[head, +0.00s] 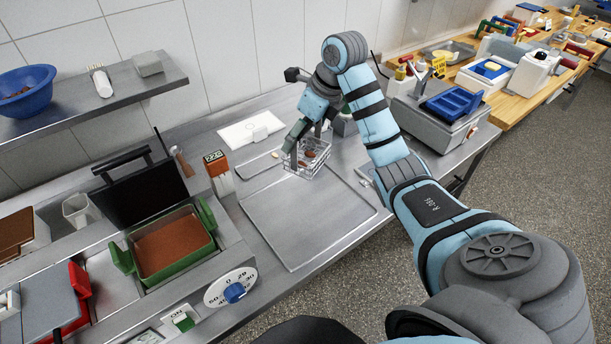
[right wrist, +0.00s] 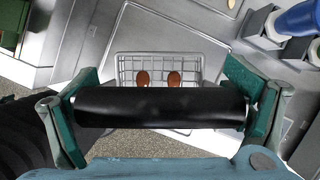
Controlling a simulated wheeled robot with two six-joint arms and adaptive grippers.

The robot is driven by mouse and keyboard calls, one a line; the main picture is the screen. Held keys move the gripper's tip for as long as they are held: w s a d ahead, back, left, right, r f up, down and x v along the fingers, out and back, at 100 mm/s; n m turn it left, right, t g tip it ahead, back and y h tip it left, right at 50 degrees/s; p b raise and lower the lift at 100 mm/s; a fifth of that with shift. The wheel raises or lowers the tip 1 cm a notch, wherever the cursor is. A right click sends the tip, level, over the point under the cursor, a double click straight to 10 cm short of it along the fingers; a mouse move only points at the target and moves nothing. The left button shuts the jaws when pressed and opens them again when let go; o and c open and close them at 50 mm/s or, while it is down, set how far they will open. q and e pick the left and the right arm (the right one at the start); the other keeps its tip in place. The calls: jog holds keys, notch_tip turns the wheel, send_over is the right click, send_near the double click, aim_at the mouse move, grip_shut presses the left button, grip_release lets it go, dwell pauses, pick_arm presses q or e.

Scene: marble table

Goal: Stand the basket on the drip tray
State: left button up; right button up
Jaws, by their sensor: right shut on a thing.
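The wire basket (head: 312,165) holds a few brown pieces and is at the far end of the flat grey metal drip tray (head: 300,225). My right gripper (head: 309,132) is above the basket and shut on its thick black handle. In the right wrist view the handle lies across between the teal fingers of the gripper (right wrist: 162,105), with the wire basket (right wrist: 160,68) beyond it. The basket looks roughly upright. I cannot tell whether its base touches the surface below. My left gripper is not in view.
A green-handled pan (head: 172,245) with brown contents stands left of the tray. A grey machine with a blue tray (head: 455,102) stands right. Most of the drip tray is bare.

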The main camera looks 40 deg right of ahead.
aim_at(303, 159)
notch_tip(303, 159, down, 6)
jog(key=b, duration=0.3)
jog(key=shift+s+r, duration=0.1)
notch_tip(303, 159, down, 12)
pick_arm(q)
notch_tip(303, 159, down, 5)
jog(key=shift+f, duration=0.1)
pick_arm(e)
jog(key=shift+d, duration=0.1)
jog(key=shift+f, duration=0.3)
jog(key=o, duration=1.1)
jog(key=shift+c, duration=0.2)
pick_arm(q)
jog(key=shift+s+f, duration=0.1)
pick_arm(e)
jog(key=shift+r, duration=0.1)
